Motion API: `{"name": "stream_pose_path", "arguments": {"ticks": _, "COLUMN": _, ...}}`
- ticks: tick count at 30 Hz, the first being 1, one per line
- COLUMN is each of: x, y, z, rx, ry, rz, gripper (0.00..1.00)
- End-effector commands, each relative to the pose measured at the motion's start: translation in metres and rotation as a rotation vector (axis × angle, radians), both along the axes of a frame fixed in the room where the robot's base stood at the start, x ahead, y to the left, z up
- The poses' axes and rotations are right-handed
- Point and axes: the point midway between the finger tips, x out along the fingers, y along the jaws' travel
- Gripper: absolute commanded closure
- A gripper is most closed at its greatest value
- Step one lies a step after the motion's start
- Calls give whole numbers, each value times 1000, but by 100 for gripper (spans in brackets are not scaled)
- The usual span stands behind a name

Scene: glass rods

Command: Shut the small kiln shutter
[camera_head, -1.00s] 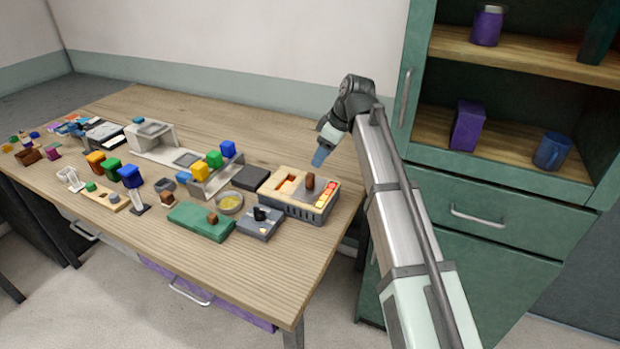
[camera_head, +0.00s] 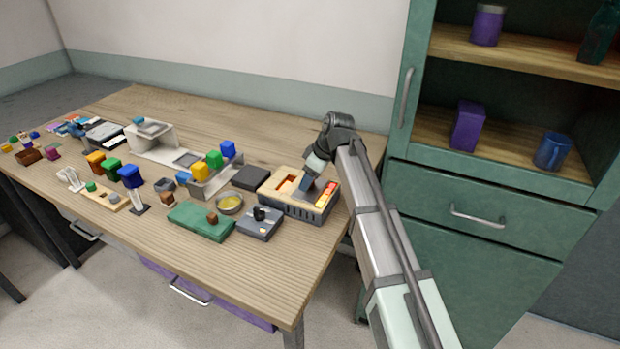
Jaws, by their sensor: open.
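The small kiln (camera_head: 284,207) is a low box with a pale tan top and a dark slotted front, near the right end of the table. Orange shows in an opening on the left of its top, and red and yellow pieces show on the right. The grey shutter plate (camera_head: 313,197) lies between them, largely covered by my gripper. My gripper (camera_head: 304,186) points down over the shutter, and its jaws are open. The shutter's brown knob is hidden behind the gripper, so I cannot tell whether the jaws are around it or touching it.
A dark flat block (camera_head: 250,177) stands just left of the kiln. A grey box with a black knob (camera_head: 259,224), a yellow-filled dish (camera_head: 230,202) and a green case (camera_head: 201,221) lie nearby. The green cabinet (camera_head: 480,200) rises at right. The table's front right is clear.

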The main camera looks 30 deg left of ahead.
Motion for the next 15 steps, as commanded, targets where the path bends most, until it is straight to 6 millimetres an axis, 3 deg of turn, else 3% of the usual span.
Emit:
{"name": "stream_pose_path", "arguments": {"ticks": 4, "x": 0, "y": 0, "z": 0, "rx": 0, "ry": 0, "rz": 0, "gripper": 51}}
{"name": "stream_pose_path", "arguments": {"ticks": 15, "x": 0, "y": 0, "z": 0, "rx": 0, "ry": 0, "rz": 0, "gripper": 86}}
